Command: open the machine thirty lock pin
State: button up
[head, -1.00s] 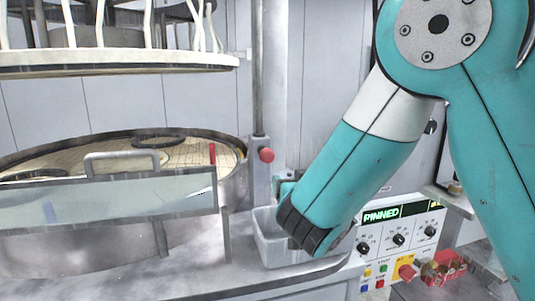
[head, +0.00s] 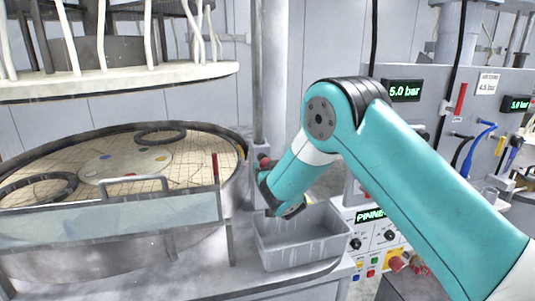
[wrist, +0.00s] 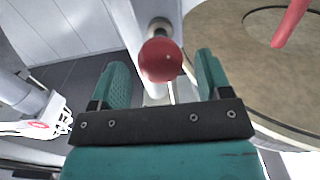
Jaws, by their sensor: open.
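The lock pin has a round red knob (head: 264,160) on the grey upright post beside the round platen tub. In the wrist view the red knob (wrist: 160,60) lies between the two teal fingers of my gripper (wrist: 162,64). The fingers are open, with a gap on each side of the knob. In the head view my wrist is close to the post and partly covers the knob; the fingers are hidden there. A green display (head: 370,216) on the control panel reads "PINNED", partly covered.
The tub (head: 236,190) with its clear guard (head: 110,215) stands at left. A red upright handle (head: 215,168) rises at the tub's edge. A grey bin (head: 300,250) sits below my wrist. The upper plate (head: 120,82) with white hoses hangs above the tub.

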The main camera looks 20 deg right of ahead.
jog(key=shift+w+p, duration=0.35)
jog(key=shift+w, duration=0.8)
